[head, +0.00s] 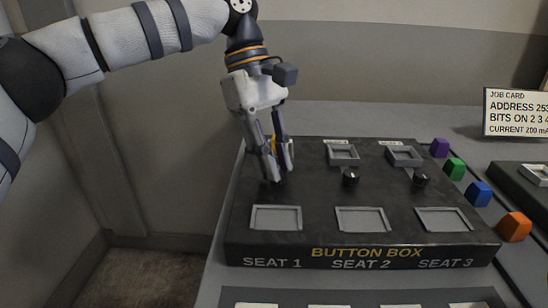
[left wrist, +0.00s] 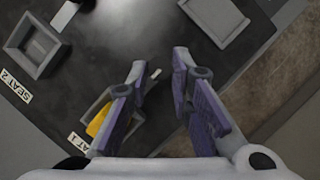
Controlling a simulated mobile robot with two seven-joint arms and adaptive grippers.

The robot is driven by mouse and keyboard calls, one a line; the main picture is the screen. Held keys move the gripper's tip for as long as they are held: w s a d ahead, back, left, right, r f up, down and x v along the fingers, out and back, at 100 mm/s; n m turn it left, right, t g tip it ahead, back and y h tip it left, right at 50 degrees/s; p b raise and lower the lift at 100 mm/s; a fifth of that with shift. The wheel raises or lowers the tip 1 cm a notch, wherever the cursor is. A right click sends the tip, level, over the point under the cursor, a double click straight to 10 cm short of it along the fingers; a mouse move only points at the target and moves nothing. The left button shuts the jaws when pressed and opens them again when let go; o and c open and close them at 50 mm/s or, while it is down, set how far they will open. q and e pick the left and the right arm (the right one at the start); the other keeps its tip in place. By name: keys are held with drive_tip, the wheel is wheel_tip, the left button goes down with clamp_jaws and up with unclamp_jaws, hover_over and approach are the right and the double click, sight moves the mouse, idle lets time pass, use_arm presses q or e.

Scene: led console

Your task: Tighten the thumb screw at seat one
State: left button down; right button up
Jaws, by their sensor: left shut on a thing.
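The black button box (head: 330,205) lies on the grey table with labels SEAT 1, SEAT 2 and SEAT 3 along its front. My left gripper (head: 275,181) points down at the box's left part, behind the left grey front frame. Its fingers are closed around the spot of the seat one thumb screw, which they hide. In the left wrist view the finger pair (left wrist: 158,66) stands over the box's black face. A yellow piece (left wrist: 98,122) sits in the seat one socket, partly hidden by a finger. Dark thumb screws stand at seat two (head: 350,178) and seat three (head: 420,179).
Seats two (head: 343,153) and three (head: 405,155) have empty-looking raised sockets. Purple (head: 440,147), green (head: 455,168), blue (head: 478,193) and orange (head: 514,226) blocks line the right side. A job card (head: 516,112) stands at the back right. The table behind the box is clear.

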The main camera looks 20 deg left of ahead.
use_arm(q)
drive_tip(key=shift+r, duration=0.15)
drive_tip(key=c, duration=1.4)
unclamp_jaws()
drive_tip(key=v, duration=1.2)
